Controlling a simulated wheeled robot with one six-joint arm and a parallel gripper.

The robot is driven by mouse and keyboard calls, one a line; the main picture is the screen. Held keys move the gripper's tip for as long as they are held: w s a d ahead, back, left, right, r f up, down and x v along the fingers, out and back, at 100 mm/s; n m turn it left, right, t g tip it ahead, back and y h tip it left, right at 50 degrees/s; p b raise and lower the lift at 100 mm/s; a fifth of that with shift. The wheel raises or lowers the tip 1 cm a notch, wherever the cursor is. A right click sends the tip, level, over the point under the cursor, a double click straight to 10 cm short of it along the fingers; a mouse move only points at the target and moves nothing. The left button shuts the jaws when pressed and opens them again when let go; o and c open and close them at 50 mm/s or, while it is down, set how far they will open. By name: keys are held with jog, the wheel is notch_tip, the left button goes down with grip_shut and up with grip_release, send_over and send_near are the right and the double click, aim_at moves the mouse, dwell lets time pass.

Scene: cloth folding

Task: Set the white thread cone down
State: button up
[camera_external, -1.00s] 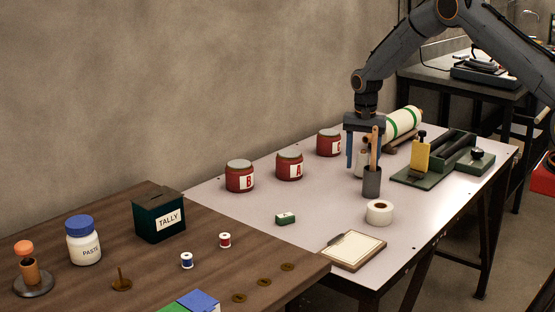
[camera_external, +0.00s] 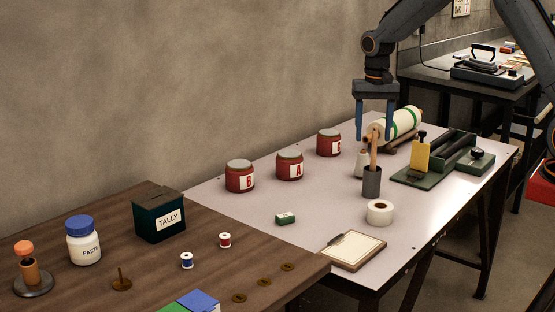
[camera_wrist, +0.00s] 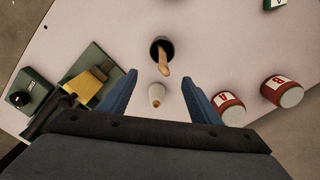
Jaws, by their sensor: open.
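The white thread cone (camera_external: 361,164) stands upright on the pale table, just behind and left of the dark cup (camera_external: 371,184), which hides part of it. In the wrist view the cone (camera_wrist: 156,94) shows from above with its tan tip, between and below my fingers, touching neither. My gripper (camera_external: 375,134) hangs above it, fingers down, open and empty. Its two blue fingers (camera_wrist: 159,78) are spread wide in the wrist view.
A wooden-handled tool (camera_external: 374,150) sticks up from the cup, close to the cone. A white-green roll (camera_external: 397,123) lies behind; a green-yellow device (camera_external: 421,155) is right. Red jars (camera_external: 289,166) stand left. A tape roll (camera_external: 380,212) and clipboard (camera_external: 353,250) lie in front.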

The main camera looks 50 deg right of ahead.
jog(key=s+a+n, duration=0.3)
jog(key=s+a, duration=0.1)
jog(key=s, duration=0.5)
jog(key=s+a+n, duration=0.3)
jog(key=s+a, duration=0.1)
jog(key=s, duration=0.5)
jog(key=s+a+n, duration=0.3)
jog(key=s+a, duration=0.1)
jog(key=s, duration=0.6)
jog(key=shift+a+f+n, duration=0.15)
jog(key=shift+a+n, duration=0.05)
jog(key=shift+n, duration=0.2)
